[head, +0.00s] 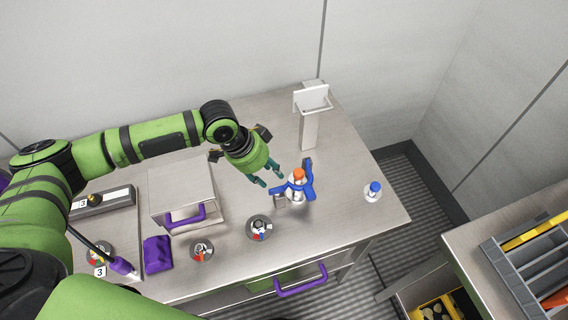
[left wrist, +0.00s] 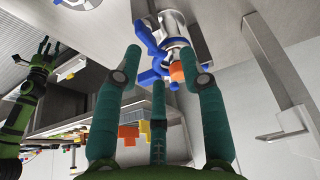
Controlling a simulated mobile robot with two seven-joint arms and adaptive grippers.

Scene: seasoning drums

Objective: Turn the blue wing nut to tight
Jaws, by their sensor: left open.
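The blue wing nut (head: 308,190) sits on a small metal fitting at the right part of the steel bench, with an orange tip (head: 299,174) standing up at its middle. Its blue wings spread outward. In the left wrist view the wing nut (left wrist: 147,38) and the orange tip show between and beyond the fingers. My left gripper (head: 270,179) is open and empty, just left of the wing nut, fingers pointing toward it. I see no clear contact. A green gripper (left wrist: 44,58), seemingly my right one, shows small at the left of the wrist view; its opening is unclear.
A white stand (head: 309,128) rises behind the wing nut. A blue-capped bottle (head: 373,191) stands to the right. Round dials (head: 259,229) lie in front. A metal box (head: 180,185) with a purple handle and a purple pouch (head: 157,254) are left. Bare bench separates nut and bottle.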

